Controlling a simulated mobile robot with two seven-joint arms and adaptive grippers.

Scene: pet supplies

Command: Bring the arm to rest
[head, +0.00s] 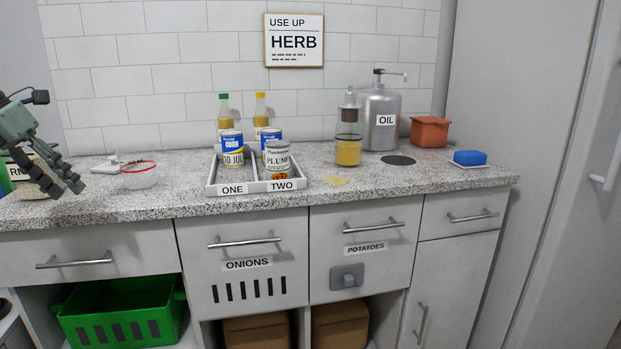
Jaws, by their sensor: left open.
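My left gripper (52,180) shows at the left edge of the head view. It is open, with its fingers pointing down and to the right. It hangs in front of a labelled container (32,175) at the left end of the counter and hides part of it. I cannot tell whether they touch. Nothing shows between the fingers. My right gripper is not in view.
A two-part tray (214,188) marked ONE and TWO holds cans and bottles on the granite counter (420,185). A dispenser, OIL canister (380,118), terracotta box (430,132) and blue sponge (470,157) stand to the right.

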